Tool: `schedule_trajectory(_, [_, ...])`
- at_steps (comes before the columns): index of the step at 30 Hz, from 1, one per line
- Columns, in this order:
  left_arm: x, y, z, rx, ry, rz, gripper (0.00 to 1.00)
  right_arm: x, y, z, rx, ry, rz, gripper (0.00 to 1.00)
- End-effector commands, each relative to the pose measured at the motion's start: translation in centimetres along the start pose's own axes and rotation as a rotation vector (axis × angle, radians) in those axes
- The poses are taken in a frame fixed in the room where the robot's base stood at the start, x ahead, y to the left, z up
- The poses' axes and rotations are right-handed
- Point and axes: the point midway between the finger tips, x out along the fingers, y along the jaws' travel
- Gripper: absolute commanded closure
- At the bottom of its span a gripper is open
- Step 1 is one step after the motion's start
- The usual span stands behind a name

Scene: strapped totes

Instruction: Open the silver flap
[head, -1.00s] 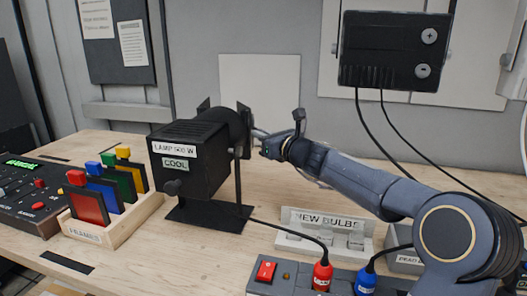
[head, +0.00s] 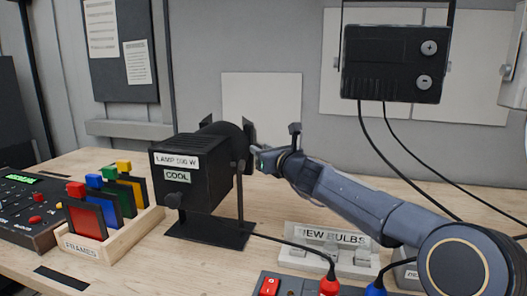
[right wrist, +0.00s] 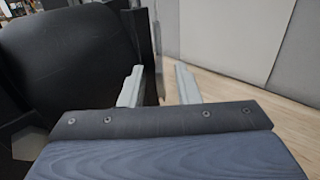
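The black lamp (head: 190,172), labelled "LAMP 500 W" and "COOL", stands on the bench with dark flaps at its front end. My right gripper (head: 259,158) is at the lamp's front, close beside the right-hand flap (head: 249,137). In the right wrist view, the two pale fingers of the gripper (right wrist: 159,88) are apart. A thin greyish-silver plate edge (right wrist: 158,45), seen nearly edge-on, reaches down between them. I cannot tell whether either finger touches it. The black lamp body (right wrist: 75,50) fills the left of that view. My left gripper is not in view.
A wooden rack of coloured frames (head: 110,240) and a control desk (head: 25,212) are at left. The "NEW BULBS" holder (head: 330,256) and a red-switch box (head: 268,288) lie under my right arm. A black box (head: 395,65) hangs at upper right with cables.

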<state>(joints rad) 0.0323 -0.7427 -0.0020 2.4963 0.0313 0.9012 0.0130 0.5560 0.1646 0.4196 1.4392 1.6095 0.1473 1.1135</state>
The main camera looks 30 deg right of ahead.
Motion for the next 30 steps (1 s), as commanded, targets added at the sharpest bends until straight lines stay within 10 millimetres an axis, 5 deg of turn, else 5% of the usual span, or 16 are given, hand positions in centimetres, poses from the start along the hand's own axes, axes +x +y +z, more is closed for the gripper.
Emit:
schedule_trajectory(8, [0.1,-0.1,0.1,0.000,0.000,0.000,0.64,-0.5,0.0,0.0,-0.002,-0.001,-0.001,0.71])
schedule_trajectory(21, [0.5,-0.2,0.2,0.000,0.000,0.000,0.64,-7.1,0.0,0.1,-0.002,-0.001,-0.001,0.71])
schedule_trajectory(30, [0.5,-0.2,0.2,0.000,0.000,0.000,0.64,-7.8,0.0,0.0,0.000,0.000,0.001,0.71])
